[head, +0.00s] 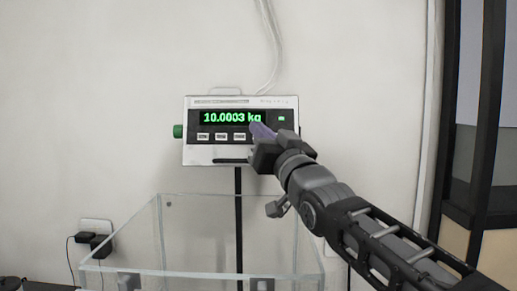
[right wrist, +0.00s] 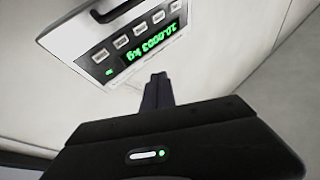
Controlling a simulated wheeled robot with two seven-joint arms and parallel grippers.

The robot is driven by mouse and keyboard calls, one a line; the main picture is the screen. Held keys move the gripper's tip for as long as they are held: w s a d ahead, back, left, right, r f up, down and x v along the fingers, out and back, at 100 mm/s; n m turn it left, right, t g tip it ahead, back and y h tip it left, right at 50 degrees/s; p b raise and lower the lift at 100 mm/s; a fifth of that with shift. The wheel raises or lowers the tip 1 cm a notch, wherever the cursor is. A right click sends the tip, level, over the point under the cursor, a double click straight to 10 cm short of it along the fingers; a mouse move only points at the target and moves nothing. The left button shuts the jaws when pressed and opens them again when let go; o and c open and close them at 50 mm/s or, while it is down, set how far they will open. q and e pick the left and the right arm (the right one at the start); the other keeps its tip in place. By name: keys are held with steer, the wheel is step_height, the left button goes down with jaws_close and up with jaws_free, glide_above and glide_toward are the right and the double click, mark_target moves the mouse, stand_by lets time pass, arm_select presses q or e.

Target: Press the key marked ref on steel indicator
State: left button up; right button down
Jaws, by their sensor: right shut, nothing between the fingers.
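The steel indicator (head: 190,155) is mounted on a dark post against the wall, and its green display (head: 232,118) reads 10.0003 kg. A row of small pale keys (head: 221,136) runs under the display; their markings are too small to read, so I cannot tell which is ref. My right gripper (head: 262,131) is shut and empty, its fingertips in front of the indicator's right part, hiding the right end of the key row. In the right wrist view the indicator (right wrist: 85,42) appears turned over, with the shut fingers (right wrist: 157,80) below it in the picture; contact is not clear. My left gripper is out of view.
A clear open-topped glass box (head: 205,235) stands below the indicator. A green knob (head: 178,131) sticks out on the indicator's left side. A black plug and cable (head: 100,243) are at the lower left wall. A dark frame (head: 480,120) stands at the right.

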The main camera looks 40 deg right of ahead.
steer(key=shift+d, duration=0.1)
stand_by(0.3)
steer(key=shift+w+d+f+p, duration=0.4)
steer(key=shift+w+d+p, duration=0.25)
steer(key=shift+w+d, duration=0.35)
steer(key=shift+w+d+f+p, duration=0.4)
steer(key=shift+w+d+p, duration=0.25)
steer(key=shift+w, duration=0.6)
steer(key=shift+w+d+f+p, duration=0.4)
steer(key=shift+w+d+p, duration=0.2)
steer(key=shift+w+d, duration=0.4)
steer(key=shift+w+a, duration=0.1)
steer(key=shift+w, duration=0.1)
steer(key=shift+w+d+f, duration=0.1)
steer(key=shift+w+d, duration=0.1)
steer(key=shift+w, duration=0.05)
